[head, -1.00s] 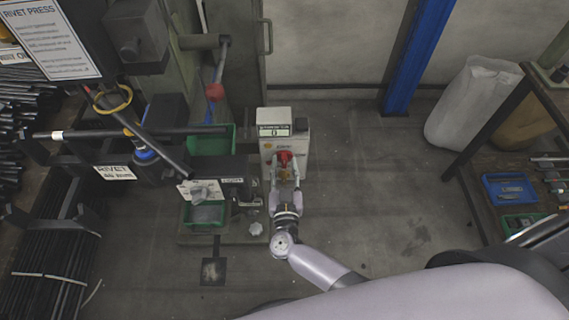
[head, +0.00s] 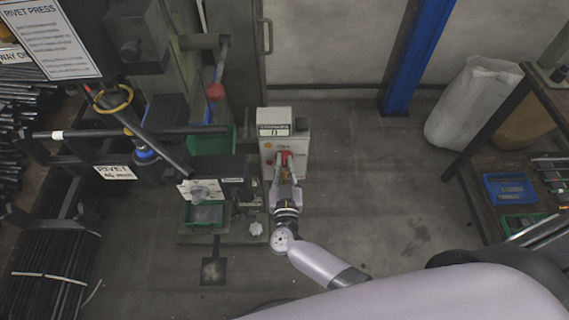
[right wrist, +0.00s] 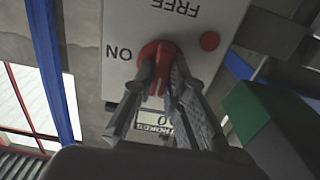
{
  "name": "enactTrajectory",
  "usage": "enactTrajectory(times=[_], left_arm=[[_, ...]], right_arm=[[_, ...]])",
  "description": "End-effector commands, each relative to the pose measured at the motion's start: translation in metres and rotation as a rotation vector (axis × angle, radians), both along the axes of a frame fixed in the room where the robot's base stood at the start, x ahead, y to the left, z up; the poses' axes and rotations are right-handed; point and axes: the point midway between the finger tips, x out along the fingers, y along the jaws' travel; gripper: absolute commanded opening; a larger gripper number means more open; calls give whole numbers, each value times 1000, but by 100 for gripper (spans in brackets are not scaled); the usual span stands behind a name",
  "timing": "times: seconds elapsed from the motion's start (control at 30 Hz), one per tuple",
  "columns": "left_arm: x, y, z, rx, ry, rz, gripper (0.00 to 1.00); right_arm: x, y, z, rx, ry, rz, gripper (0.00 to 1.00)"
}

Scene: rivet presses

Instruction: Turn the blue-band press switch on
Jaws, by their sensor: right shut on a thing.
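A grey control box (head: 272,143) stands right of the rivet press, with a red rotary switch (head: 285,154) on it. In the right wrist view the red switch (right wrist: 153,50) is on the box face (right wrist: 120,25), with the labels "ON" at its left and "FREE" above it in the picture. My right gripper (head: 285,164) is shut on the red switch; its fingers (right wrist: 162,62) lie on both sides of the knob and hide part of it. My left gripper is not in view.
A red lamp or button (right wrist: 209,41) sits beside the switch. A green bin (head: 212,140) and a lower green tray (head: 206,213) are left of the box. A blue post (head: 415,60) and a shelf with a blue bin (head: 509,188) stand at right. The floor between is clear.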

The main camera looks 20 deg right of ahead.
Motion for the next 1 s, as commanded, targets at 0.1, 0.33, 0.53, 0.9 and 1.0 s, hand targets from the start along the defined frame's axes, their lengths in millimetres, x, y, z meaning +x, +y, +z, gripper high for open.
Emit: enactTrajectory(times=[0.1, 0.33, 0.53, 0.9, 1.0], left_arm=[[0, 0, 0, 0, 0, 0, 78], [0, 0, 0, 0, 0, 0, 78], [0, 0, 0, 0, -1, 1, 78], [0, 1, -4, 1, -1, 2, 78], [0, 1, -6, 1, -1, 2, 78]], right_arm=[[0, 0, 0, 0, 0, 0, 0], [0, 0, 0, 14, -3, 0, 0], [-1, 0, -1, 86, -23, 0, 0], [-2, -2, -2, 380, -106, -2, 0], [-1, -2, -3, 472, -132, -1, 0]])
